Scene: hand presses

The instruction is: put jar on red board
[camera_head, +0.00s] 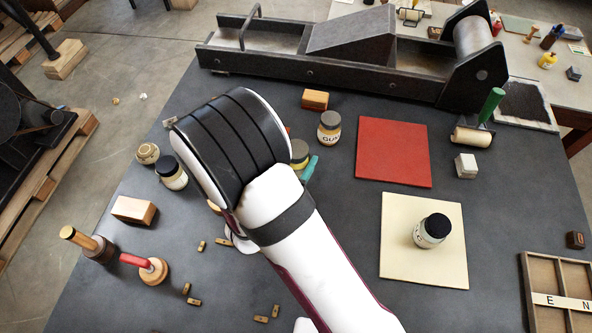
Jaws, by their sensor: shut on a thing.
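The red board (393,153) lies flat on the dark table, right of centre, with nothing on it. A jar (431,232) with a black lid and a cream label stands upright on the cream board (395,272). Other jars stand on the table: one with a tan lid (329,127) left of the red board, one with a black lid (172,174) and one with a tan lid (147,154) at the left. Another jar (299,153) with an olive lid is partly hidden by my arm. My gripper is hidden behind my arm; what it holds cannot be seen.
A large black press (350,65) spans the back. A roller (472,136) with a green handle and a pale block (465,166) stand right of the red board. A type case (540,290) sits at front right. Wooden-handled tools (152,270) and several small blocks lie at front left.

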